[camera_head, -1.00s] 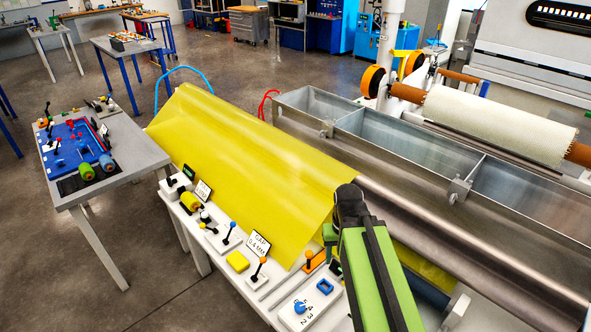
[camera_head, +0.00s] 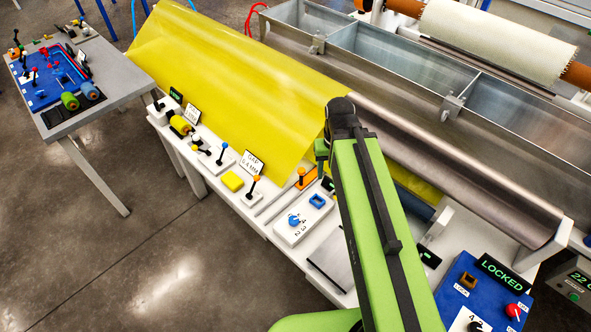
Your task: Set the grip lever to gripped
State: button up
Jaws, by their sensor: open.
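Several small levers stand along the white bench edge, and I cannot tell which is the grip lever. One has a blue knob (camera_head: 223,147). One has an orange knob (camera_head: 255,179) beside a sign reading GAP 0.4 MM (camera_head: 252,163). Another orange-knobbed lever (camera_head: 301,173) stands on an orange plate, close left of my arm. My green arm rises from the bottom and bends at a dark joint above the yellow sheet's edge. My gripper's fingers are hidden behind the arm.
A yellow sheet (camera_head: 235,85) slopes down to the bench beside metal troughs (camera_head: 385,60). A numbered dial plate (camera_head: 303,220) lies left of my arm. A blue panel (camera_head: 455,290) with a LOCKED display (camera_head: 503,278) is at lower right. Open floor (camera_head: 160,250) lies left.

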aim_at(257, 179)
jog(key=u, duration=0.45)
jog(key=k, duration=0.8)
jog(key=u, duration=0.9)
jog(key=k, duration=0.65)
jog(key=u, duration=0.25)
jog(key=i, duration=1.3)
jog(key=z, duration=0.15)
jog(key=i, duration=0.35)
jog(key=u, duration=0.1)
jog(key=k, duration=0.8)
jog(key=z, duration=0.2)
jog(key=i, duration=0.85)
jog(key=u, duration=0.1)
